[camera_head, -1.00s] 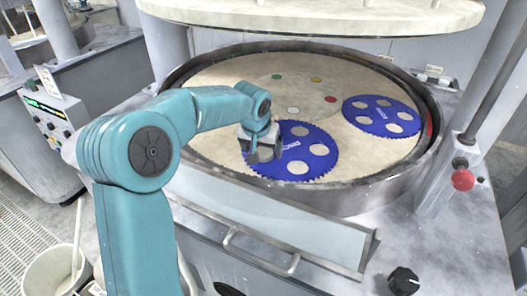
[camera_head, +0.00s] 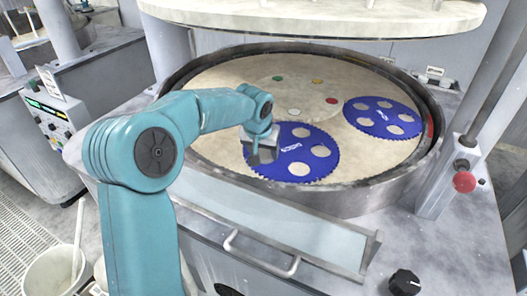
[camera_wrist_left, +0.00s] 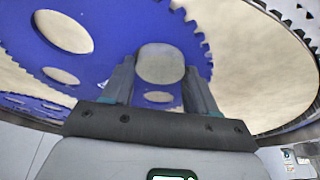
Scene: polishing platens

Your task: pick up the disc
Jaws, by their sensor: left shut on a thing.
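A pale grey-beige round disc (camera_wrist_left: 160,64) shows between the fingertips of my left gripper (camera_wrist_left: 160,72) in the left wrist view. The fingers are shut on its sides, in front of a blue toothed carrier plate (camera_wrist_left: 130,25). In the head view my left gripper (camera_head: 262,155) is low over the left edge of this blue plate (camera_head: 318,170). The disc is hard to make out there, and I cannot tell how far it is above the plate. My right gripper is not in view.
A second blue toothed plate (camera_head: 384,117) lies at the right of the round platen (camera_head: 215,85). A raised metal rim (camera_head: 345,200) surrounds the platen. A large upper platen (camera_head: 320,18) hangs above. Small coloured spots mark the middle.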

